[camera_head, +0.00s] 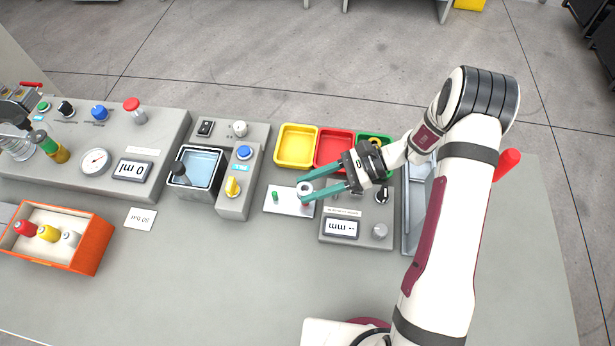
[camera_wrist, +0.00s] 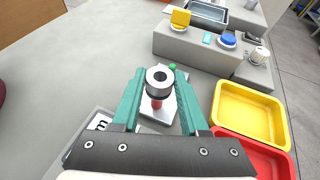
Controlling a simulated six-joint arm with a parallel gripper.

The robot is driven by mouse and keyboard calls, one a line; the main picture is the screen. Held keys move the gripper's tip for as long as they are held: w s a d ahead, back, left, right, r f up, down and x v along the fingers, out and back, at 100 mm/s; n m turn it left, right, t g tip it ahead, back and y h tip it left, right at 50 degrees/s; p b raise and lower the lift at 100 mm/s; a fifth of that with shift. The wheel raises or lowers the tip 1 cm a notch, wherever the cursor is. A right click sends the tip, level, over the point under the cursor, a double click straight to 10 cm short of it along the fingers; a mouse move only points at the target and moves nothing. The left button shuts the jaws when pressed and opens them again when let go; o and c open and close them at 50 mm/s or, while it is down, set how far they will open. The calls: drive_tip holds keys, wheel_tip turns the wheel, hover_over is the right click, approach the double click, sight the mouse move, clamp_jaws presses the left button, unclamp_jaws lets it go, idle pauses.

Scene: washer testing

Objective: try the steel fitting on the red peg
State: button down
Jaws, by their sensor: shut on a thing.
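The steel fitting (camera_wrist: 158,79) is a short grey ring with a dark bore, held between the teal fingertips of my gripper (camera_wrist: 159,82). In the head view the fitting (camera_head: 304,187) also shows between the fingers of my gripper (camera_head: 305,189). The red peg (camera_wrist: 156,104) shows directly below the fitting, with a dark band between them. It stands on a white plate (camera_head: 286,209) beside a green peg (camera_head: 275,196). I cannot tell whether the fitting is around the peg's top or just above it.
Yellow (camera_head: 296,146), red (camera_head: 333,147) and green (camera_head: 372,141) trays stand behind the plate. A gauge box with a display (camera_head: 341,228) is close on the right. A water basin (camera_head: 197,181) is to the left.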

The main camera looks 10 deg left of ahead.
sight(312, 187)
drive_tip(key=shift+f, duration=0.4)
drive_tip(key=shift+f, duration=0.4)
idle(0.4)
drive_tip(key=shift+r, duration=2.65)
